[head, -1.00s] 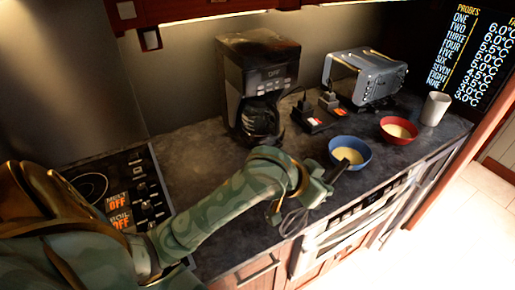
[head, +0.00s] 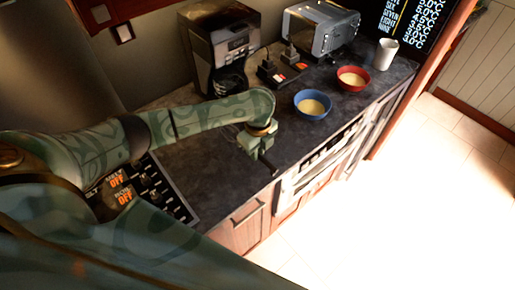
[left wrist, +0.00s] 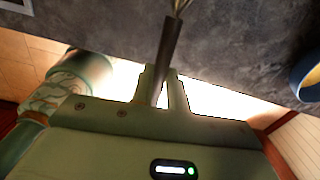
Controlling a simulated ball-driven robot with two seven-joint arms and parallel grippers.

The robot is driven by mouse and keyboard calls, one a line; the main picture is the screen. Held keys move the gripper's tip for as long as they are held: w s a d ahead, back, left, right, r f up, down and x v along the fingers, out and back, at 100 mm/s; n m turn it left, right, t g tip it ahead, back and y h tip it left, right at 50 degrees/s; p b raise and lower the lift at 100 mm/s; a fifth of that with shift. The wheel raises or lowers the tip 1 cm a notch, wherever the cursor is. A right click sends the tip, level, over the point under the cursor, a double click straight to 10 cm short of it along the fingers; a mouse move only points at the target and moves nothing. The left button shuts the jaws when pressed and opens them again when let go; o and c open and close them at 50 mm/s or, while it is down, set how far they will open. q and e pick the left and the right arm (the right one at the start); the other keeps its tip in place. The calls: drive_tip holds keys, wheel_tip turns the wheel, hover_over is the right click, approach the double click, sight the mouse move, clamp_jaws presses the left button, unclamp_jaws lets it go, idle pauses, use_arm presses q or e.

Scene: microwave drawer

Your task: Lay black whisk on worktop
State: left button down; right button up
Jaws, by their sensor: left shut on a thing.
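My left gripper (head: 262,147) is over the front part of the dark grey worktop (head: 205,160). It is shut on the black whisk, whose dark handle (left wrist: 170,45) stands between the two fingers (left wrist: 163,88) in the left wrist view. The whisk's wires begin at the top edge of that view, and the rest of them are cut off. In the head view the whisk is mostly hidden by the gripper and hard to make out. I cannot tell whether it touches the worktop. My right gripper is not in view.
A blue bowl (head: 312,104) and a red bowl (head: 353,79) stand right of the gripper, with a white mug (head: 386,54) beyond. A coffee maker (head: 222,45) and toaster (head: 322,28) stand at the back. A hob (head: 165,190) is at left. Worktop around the gripper is clear.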

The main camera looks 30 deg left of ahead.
use_arm(q)
drive_tip(key=shift+r+p, duration=0.2)
drive_tip(key=shift+p, duration=0.3)
drive_tip(key=shift+a+f, duration=0.1)
drive_tip(key=shift+f, duration=0.25)
wheel_tip(320, 180, down, 6)
drive_tip(key=b, duration=0.3)
drive_tip(key=shift+f+b, duration=0.65)
drive_tip(key=shift+f, duration=0.45)
drive_tip(key=c, duration=1.1)
unclamp_jaws()
drive_tip(key=shift+o, duration=0.2)
drive_tip(key=o, duration=0.6)
drive_tip(key=shift+c, duration=0.2)
